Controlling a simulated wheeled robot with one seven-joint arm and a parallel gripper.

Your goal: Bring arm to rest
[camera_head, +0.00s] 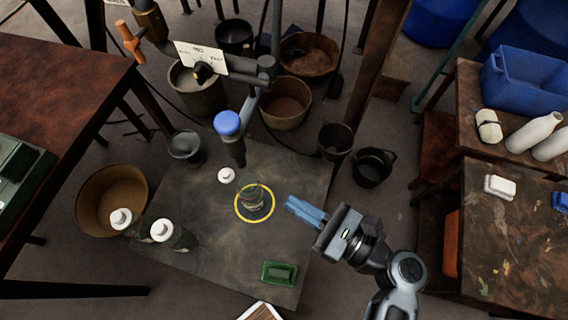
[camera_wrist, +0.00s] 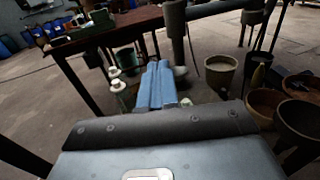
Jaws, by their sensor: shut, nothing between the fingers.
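My gripper (camera_head: 303,211) is raised over the right edge of the dark floor plate in the head view. Its blue fingers point left toward a yellow ring on the plate. In the wrist view my gripper (camera_wrist: 160,72) shows its two blue fingers side by side. The fingers are together and hold nothing. My arm comes in from the lower right of the head view.
A small jar stands in the yellow ring (camera_head: 255,203). White-capped bottles (camera_head: 163,231) stand left on the plate (camera_head: 215,265), and a green tray (camera_head: 280,273) lies in front. Several buckets stand behind. A wooden table (camera_head: 515,235) is right of my arm.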

